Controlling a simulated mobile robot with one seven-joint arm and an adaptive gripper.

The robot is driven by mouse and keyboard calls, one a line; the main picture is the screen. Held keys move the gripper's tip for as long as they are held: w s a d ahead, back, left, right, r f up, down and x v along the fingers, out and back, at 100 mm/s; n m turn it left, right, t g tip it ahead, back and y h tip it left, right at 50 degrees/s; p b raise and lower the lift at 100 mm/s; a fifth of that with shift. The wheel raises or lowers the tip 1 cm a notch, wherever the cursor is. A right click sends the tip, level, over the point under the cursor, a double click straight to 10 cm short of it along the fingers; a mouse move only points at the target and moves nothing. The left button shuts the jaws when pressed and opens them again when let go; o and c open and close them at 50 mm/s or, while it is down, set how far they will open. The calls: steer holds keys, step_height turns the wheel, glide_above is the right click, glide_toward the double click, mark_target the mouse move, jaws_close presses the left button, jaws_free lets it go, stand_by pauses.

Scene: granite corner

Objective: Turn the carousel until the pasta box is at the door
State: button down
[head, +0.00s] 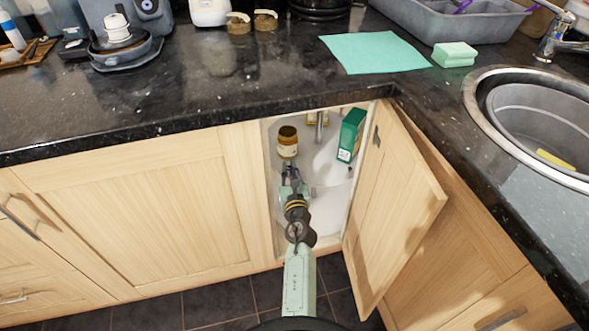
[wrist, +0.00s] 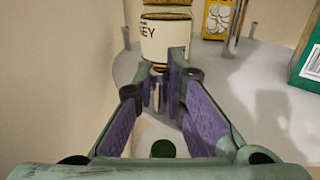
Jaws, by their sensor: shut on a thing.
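The carousel (head: 328,168) is a pale round shelf inside the open corner cupboard; its surface also shows in the wrist view (wrist: 250,90). A green box (head: 351,135) with a white label stands on its right side. A yellow box (wrist: 215,20) with pale round shapes stands at the back, partly behind a metal pole. I cannot read which box is pasta. My gripper (head: 289,178) reaches in through the doorway at the carousel's near left edge. Its fingers are shut on a thin upright peg (wrist: 153,93), mostly hidden between the fingertips.
A honey jar (head: 287,146) stands just beyond my fingertips. The cupboard door (head: 396,210) stands open on the right. The cupboard's left wall (wrist: 60,70) is close beside my gripper. The dark granite worktop (head: 220,90) overhangs the opening.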

steer(key=shift+a, duration=0.1)
steer(key=c, duration=1.6)
jaws_free()
steer(key=shift+c, duration=0.2)
steer(key=shift+s, duration=0.1)
steer(key=s+d, duration=0.2)
steer(key=s, duration=0.9)
steer(key=shift+s+d, duration=0.15)
steer(key=shift+s, duration=0.2)
steer(key=shift+c, duration=0.4)
